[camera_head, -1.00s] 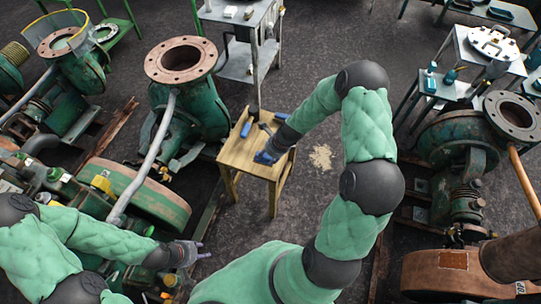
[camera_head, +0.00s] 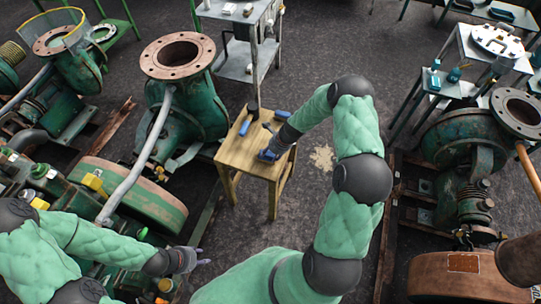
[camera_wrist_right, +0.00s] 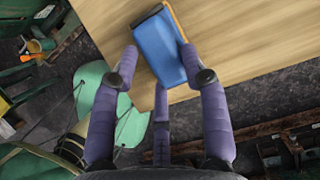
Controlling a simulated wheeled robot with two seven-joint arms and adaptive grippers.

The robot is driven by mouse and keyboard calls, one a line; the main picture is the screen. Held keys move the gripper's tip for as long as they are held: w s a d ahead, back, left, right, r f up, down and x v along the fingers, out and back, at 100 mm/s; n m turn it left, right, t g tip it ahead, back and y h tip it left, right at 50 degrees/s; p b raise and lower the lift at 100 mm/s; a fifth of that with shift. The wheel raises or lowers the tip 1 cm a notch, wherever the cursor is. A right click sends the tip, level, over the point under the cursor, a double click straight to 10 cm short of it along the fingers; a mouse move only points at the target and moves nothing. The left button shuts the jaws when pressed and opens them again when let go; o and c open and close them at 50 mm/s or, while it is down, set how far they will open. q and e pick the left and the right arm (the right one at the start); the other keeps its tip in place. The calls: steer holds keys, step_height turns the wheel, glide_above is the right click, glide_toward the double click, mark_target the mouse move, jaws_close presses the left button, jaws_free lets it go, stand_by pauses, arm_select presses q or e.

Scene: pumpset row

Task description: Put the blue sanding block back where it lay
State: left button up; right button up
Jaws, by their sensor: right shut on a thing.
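The blue sanding block (camera_wrist_right: 158,48) is between the fingers of my right gripper (camera_wrist_right: 165,75) in the right wrist view. The gripper is shut on it. The block is over the edge of a light wooden stool top (camera_wrist_right: 240,40); I cannot tell whether it touches the wood. In the head view my right gripper (camera_head: 270,153) is at the front right part of the stool (camera_head: 238,155), and the block is mostly hidden by it. My left gripper (camera_head: 196,261) is low at the left, empty, its fingers apart, away from the stool.
A blue-handled tool (camera_head: 245,125), another blue piece (camera_head: 283,114) and a dark object (camera_head: 253,107) lie towards the back of the stool. Green pumps stand left (camera_head: 180,100) and right (camera_head: 465,150). A grey metal cart (camera_head: 250,60) is behind. Bare floor lies right of the stool.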

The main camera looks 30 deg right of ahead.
steer(key=shift+r, duration=0.15)
steer(key=o, duration=1.2)
steer(key=shift+f, duration=0.2)
steer(key=shift+o, duration=0.2)
steer(key=p+v, duration=0.5)
steer(key=v, duration=0.7)
steer(key=s+a+f+n+g, duration=0.1)
steer(key=s+a+f+n, duration=0.3)
steer(key=s+a+n, duration=0.5)
steer(key=s+a+f+n+g+y, duration=0.1)
steer(key=s+a+f+n, duration=0.3)
steer(key=s+a+n, duration=0.6)
steer(key=shift+s+a+n+g, duration=0.2)
steer(key=shift+a+n+g, duration=0.3)
steer(key=shift+a+n, duration=3)
steer(key=shift+a, duration=0.15)
